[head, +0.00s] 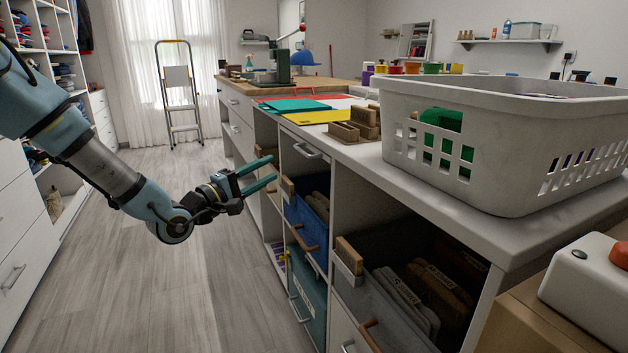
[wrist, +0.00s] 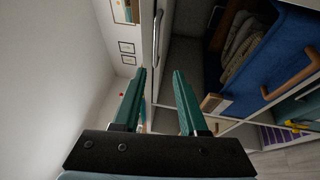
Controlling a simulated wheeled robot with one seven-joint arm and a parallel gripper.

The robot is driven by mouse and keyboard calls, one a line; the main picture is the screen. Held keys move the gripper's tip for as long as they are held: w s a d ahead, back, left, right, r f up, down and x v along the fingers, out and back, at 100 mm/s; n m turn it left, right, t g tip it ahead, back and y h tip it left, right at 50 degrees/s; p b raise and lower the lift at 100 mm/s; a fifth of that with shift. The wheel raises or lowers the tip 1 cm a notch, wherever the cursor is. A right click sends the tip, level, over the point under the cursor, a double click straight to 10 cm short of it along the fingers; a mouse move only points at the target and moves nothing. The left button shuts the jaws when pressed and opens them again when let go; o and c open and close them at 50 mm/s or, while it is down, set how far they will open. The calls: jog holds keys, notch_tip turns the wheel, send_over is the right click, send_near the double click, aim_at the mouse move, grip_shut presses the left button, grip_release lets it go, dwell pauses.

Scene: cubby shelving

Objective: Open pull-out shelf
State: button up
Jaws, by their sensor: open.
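My gripper (head: 268,174), with two green fingers, is open and empty, in the air to the left of the cubby unit. It also shows in the wrist view (wrist: 159,73). A shallow white front (head: 300,143) under the worktop, likely the pull-out shelf, carries a metal bar handle (head: 307,151). It looks closed, flush with the unit. In the wrist view the handle (wrist: 157,38) lies ahead, beyond the gap between the fingertips, apart from them. The handle is not gripped.
Below are a blue bin (head: 306,225) with a wooden handle, a teal bin (head: 305,290) and a grey bin (head: 385,305). The worktop (head: 365,155) holds a white basket (head: 500,140) and colored sheets. The floor (head: 190,270) to the left is clear. A stepladder (head: 180,90) stands behind.

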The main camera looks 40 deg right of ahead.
aim_at(300, 151)
jog(key=d, duration=0.3)
jog(key=d+r, duration=0.1)
jog(key=d, duration=0.3)
jog(key=d+r, duration=0.1)
jog(key=d, duration=0.3)
jog(key=shift+s+r, duration=0.2)
jog(key=shift+s, duration=0.1)
jog(key=shift+h, duration=0.3)
grip_shut()
jog(key=shift+r, duration=0.1)
